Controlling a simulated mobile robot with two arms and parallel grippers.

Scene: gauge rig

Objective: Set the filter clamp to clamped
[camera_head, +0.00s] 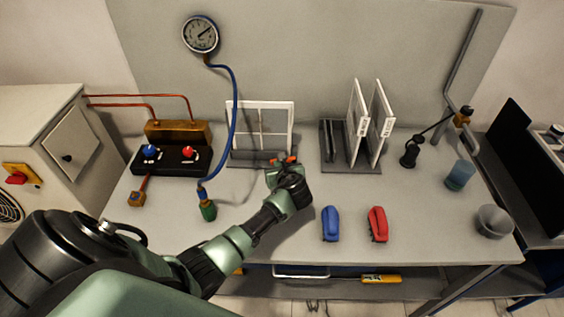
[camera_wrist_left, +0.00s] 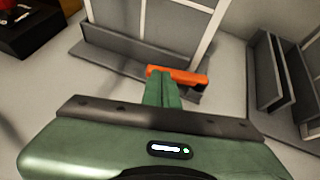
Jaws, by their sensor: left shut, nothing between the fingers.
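The filter clamp is an orange lever (camera_head: 291,159) low on the front of a grey stand that holds a white-framed filter (camera_head: 293,118) upright. In the left wrist view the lever (camera_wrist_left: 188,76) lies sideways along the stand's front rail (camera_wrist_left: 110,60). My left gripper (camera_head: 275,170) is shut and empty, with its fingertips at the lever. In the left wrist view the shut fingers (camera_wrist_left: 161,85) overlap the lever's left end; I cannot tell whether they touch it. The gripper hides part of the lever in the head view. My right gripper is not in view.
To the left are a black valve box (camera_head: 165,162) and a blue hose (camera_head: 233,110) below the gauge (camera_head: 200,34). To the right is a rack with white panels (camera_head: 355,120). Blue (camera_head: 330,223) and red (camera_head: 377,224) objects lie near the front edge.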

